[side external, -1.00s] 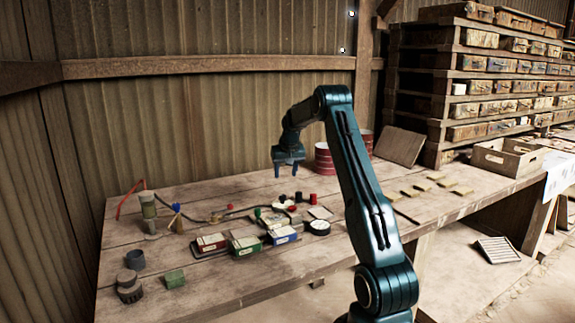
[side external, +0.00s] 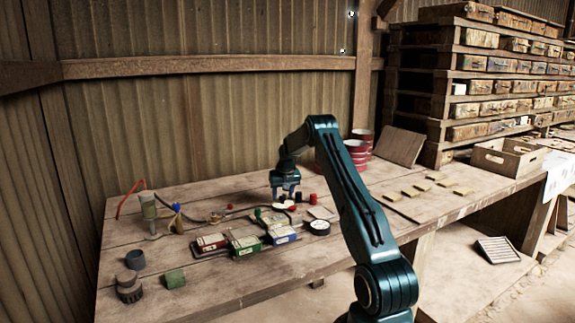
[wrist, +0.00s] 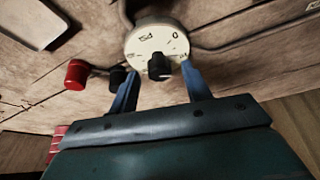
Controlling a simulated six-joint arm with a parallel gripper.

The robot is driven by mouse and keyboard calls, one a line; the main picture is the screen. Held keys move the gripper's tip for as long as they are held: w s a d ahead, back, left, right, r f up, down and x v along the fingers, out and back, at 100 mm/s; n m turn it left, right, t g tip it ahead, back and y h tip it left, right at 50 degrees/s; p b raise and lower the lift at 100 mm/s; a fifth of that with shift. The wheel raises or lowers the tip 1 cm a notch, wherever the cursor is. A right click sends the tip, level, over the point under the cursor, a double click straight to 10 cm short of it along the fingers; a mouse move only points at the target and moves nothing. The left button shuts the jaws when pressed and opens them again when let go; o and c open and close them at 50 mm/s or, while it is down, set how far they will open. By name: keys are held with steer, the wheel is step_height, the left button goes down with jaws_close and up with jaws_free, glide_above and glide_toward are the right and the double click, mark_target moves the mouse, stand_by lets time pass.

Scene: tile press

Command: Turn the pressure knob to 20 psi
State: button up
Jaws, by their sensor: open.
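The pressure dial (wrist: 150,42) is a round cream disc with dark markings in the wrist view, with a black knob (wrist: 159,66) on it. My gripper (wrist: 158,80) is open, with one blue finger on each side of the black knob near the dial's lower edge. I cannot tell whether the fingers touch it. In the side view my gripper (side external: 285,196) points down just above the pale dial (side external: 284,205), hiding part of it.
A red knob (wrist: 75,74) on a dark fitting is beside the dial. Small boxes, including a green one (side external: 245,245), stand in front of it. Red tins (side external: 357,152) stand behind my arm.

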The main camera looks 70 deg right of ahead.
steer(key=c, duration=1)
steer(key=shift+m, duration=0.4)
steer(key=m+g, duration=0.1)
steer(key=m, duration=0.3)
steer(key=m+g, duration=0.1)
steer(key=m, duration=0.1)
steer(key=shift+w+g+h, duration=0.25)
steer(key=shift+g+h, duration=0.05)
steer(key=shift+h, duration=0.1)
steer(key=m, duration=0.2)
steer(key=m+g, duration=0.1)
steer(key=m, duration=0.1)
steer(key=shift+g+y, duration=0.3)
steer(key=shift+w+m, duration=0.1)
steer(key=shift+m, duration=0.7)
steer(key=o, duration=1)
